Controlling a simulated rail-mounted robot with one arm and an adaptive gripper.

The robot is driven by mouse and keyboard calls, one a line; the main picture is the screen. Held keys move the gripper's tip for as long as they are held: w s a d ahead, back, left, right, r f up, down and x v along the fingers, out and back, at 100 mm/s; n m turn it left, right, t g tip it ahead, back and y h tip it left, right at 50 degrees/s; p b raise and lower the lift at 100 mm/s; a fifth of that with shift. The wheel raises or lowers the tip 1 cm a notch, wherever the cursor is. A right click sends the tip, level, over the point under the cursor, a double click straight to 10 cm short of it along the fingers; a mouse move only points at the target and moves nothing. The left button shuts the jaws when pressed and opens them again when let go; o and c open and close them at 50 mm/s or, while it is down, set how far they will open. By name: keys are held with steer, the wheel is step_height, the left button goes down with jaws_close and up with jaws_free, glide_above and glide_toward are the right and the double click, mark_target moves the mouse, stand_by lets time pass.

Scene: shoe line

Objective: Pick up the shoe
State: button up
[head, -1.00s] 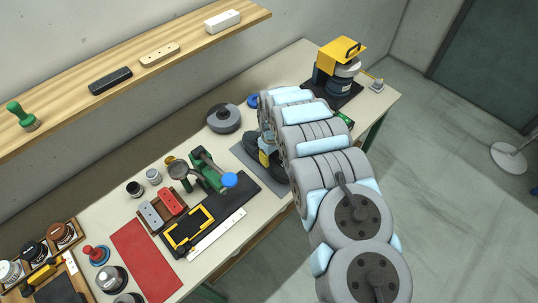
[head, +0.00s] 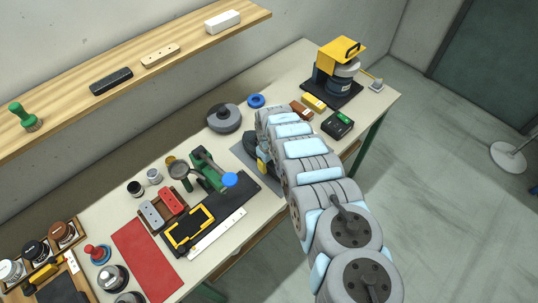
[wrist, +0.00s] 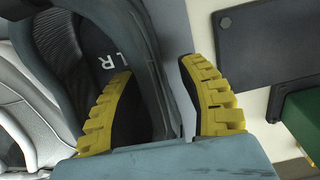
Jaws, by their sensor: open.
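The shoe, dark grey to black, sits on a grey mat (head: 239,153) on the bench in the head view, mostly hidden by my arm. In the wrist view the shoe (wrist: 141,28) fills the left and middle, with its opening and a dark insole marked with white letters in sight. My gripper (wrist: 156,72) is open with yellow ridged fingers. Its left finger reaches into the shoe's opening and its right finger is outside, with the shoe's side wall between them. I cannot tell whether either finger touches the wall.
A green hand press (head: 207,172) stands left of the shoe on a dark board. A round grey tin (head: 223,118) is behind. A black-green box (head: 337,124) and a yellow machine (head: 338,68) stand to the right. A wooden shelf (head: 140,65) hangs above the bench.

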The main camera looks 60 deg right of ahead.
jaws_close()
stand_by(0.4)
